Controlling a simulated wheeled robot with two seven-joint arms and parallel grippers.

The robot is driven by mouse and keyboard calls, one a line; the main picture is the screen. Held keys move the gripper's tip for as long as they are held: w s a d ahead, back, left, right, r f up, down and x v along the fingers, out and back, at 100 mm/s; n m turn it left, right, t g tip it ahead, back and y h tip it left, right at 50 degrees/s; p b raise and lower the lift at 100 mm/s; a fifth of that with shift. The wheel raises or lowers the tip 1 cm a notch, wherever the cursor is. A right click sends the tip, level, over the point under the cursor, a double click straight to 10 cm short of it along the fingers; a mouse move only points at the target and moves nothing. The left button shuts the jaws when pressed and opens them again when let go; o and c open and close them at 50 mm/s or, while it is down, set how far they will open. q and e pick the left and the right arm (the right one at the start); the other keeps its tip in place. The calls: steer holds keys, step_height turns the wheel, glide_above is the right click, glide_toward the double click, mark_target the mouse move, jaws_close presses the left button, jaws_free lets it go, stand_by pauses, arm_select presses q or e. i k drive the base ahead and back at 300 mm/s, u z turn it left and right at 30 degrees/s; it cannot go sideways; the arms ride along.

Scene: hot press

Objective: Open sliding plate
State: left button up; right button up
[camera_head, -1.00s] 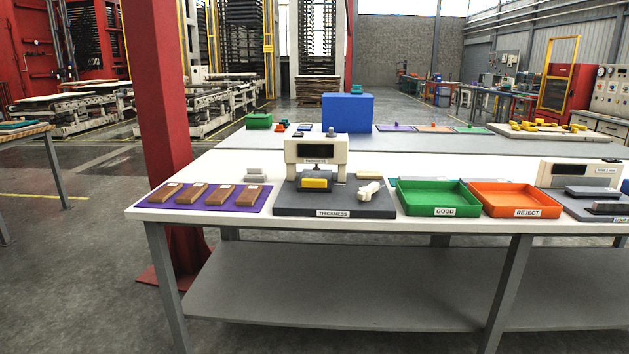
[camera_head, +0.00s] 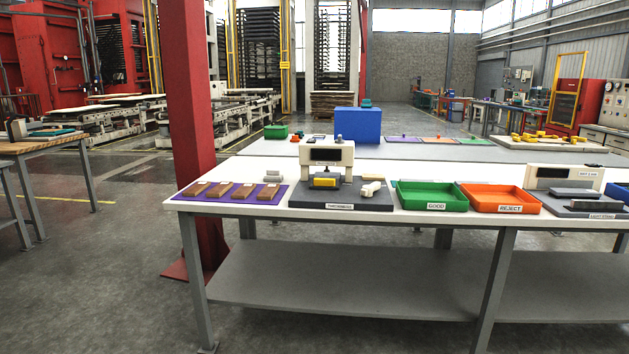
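Neither of my grippers shows in the head view. I cannot pick out a sliding plate for certain. The tall red press frames (camera_head: 112,50) stand far off at the back left. Low conveyor-like tables (camera_head: 110,120) stand in front of them, with pale flat sheets on top. A tall rack of dark stacked plates (camera_head: 257,50) stands to the right of the presses. These are too distant to tell whether any plate is open or shut.
A white worktable (camera_head: 270,216) stands ahead, carrying a thickness gauge (camera_head: 325,155), a green tray (camera_head: 432,206) and an orange tray (camera_head: 500,208). A red column (camera_head: 190,100) stands at its left end. A wooden table (camera_head: 45,146) is at the left edge. Floor between them is clear.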

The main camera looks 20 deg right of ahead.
mark_target(320, 180)
steer(key=z, duration=0.85)
steer(key=i, duration=0.75)
steer(key=z, duration=0.8)
steer(key=i, duration=0.9)
steer(key=u, duration=0.4)
